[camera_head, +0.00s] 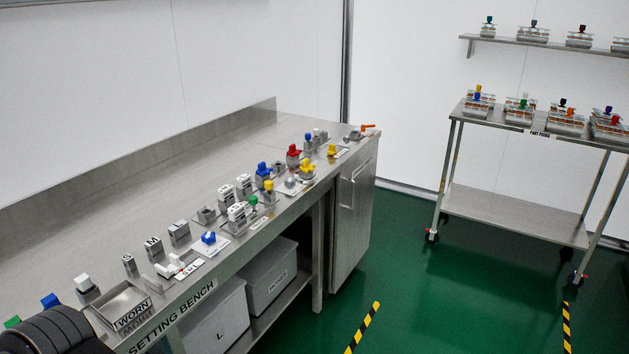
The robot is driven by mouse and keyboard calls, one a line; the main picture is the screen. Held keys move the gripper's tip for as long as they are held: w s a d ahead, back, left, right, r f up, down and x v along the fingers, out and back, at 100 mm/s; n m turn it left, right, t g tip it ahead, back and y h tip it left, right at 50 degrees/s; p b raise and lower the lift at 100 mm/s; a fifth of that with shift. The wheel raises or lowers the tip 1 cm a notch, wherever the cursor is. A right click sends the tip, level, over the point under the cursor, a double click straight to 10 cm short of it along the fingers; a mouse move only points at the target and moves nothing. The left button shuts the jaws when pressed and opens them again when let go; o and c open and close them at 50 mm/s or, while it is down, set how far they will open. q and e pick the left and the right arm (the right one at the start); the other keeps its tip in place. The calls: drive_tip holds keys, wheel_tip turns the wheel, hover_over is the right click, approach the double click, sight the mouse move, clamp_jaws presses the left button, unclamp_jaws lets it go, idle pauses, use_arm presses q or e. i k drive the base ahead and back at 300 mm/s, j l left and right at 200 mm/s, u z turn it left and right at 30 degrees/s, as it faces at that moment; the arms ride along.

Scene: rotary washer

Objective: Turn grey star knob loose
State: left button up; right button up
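A small rounded grey part (291,182) sits on a light plate near the front edge of the bench, between blue and yellow parts. It is too small to tell whether it is the grey star knob.
The steel bench (150,205) carries several coloured fittings along its front; its rear surface is clear. A tray marked WORN (126,299) is at its near end. A wheeled rack (515,210) stands at right. Green floor (440,290) between them is free.

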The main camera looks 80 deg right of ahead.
sight(290, 182)
drive_tip(key=z, duration=2.7)
drive_tip(key=i+l+z, duration=0.15)
drive_tip(key=i+l, duration=0.15)
drive_tip(key=i+l+z, duration=0.15)
drive_tip(key=i, duration=0.35)
drive_tip(key=i+l+z, duration=0.15)
drive_tip(key=i+l, duration=0.15)
drive_tip(key=i+l+z, duration=0.1)
drive_tip(key=i, duration=0.45)
